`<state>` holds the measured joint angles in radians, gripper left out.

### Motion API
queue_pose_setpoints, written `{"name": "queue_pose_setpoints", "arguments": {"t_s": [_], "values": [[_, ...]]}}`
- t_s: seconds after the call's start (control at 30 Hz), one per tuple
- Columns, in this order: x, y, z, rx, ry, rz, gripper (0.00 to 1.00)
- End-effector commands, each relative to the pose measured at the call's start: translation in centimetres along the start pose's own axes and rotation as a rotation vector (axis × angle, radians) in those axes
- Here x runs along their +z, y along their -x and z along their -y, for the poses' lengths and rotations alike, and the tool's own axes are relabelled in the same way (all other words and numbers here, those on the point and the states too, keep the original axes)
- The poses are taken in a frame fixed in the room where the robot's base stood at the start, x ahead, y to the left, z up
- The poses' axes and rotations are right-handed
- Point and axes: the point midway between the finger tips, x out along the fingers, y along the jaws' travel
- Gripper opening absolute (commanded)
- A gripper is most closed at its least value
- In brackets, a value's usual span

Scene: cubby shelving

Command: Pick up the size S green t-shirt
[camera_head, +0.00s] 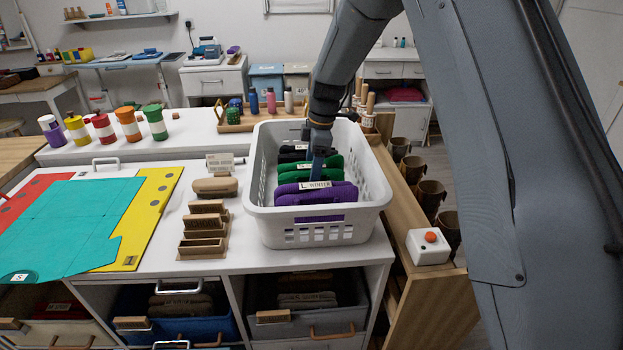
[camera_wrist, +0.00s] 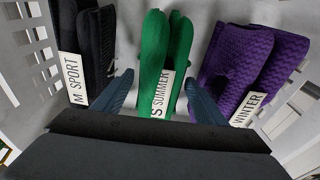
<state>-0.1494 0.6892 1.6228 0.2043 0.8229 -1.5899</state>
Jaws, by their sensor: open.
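The green t-shirt (camera_wrist: 164,50) lies folded in the middle of the wrist view, with a white label (camera_wrist: 162,94) reading "S SUMMER". It also shows in the head view (camera_head: 290,177), in the middle of the white basket (camera_head: 262,222), partly hidden by my arm. My gripper (camera_wrist: 158,78) is open and empty, with one finger on each side of the green t-shirt's labelled end. In the head view my gripper (camera_head: 318,166) reaches down into the basket. I cannot tell whether the fingers touch the cloth.
In the basket, a black bundle (camera_wrist: 97,45) labelled "M SPORT" lies left of the green one. A purple bundle (camera_wrist: 240,75) labelled "WINTER" lies right. The basket's walls surround them. A white box with an orange button (camera_head: 429,246) stands right of the basket.

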Motion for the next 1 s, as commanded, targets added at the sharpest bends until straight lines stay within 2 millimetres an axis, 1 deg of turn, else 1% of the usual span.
{"name": "queue_pose_setpoints", "arguments": {"t_s": [0.1,0.27,0.3,0.47,0.5,0.57,0.6,0.77,0.87,1.0], "values": [[0.0,-0.5,0.0,0.001,0.0,0.0,0.66],[0.0,-0.6,0.0,0.001,0.0,0.0,0.66],[0.0,-0.6,0.0,0.001,0.0,0.0,0.64],[0.0,-0.6,0.0,0.001,0.0,0.0,0.37],[0.0,-0.6,0.0,0.001,0.0,0.0,0.3],[0.0,-0.6,0.0,0.001,0.001,0.0,0.2],[0.0,-0.6,0.0,0.001,0.001,0.0,0.18],[0.0,-0.5,0.0,0.002,0.001,0.0,0.18],[-0.1,-0.2,-0.1,0.002,0.001,0.0,0.18],[-0.3,1.6,-0.2,0.006,0.002,0.0,0.18]]}}
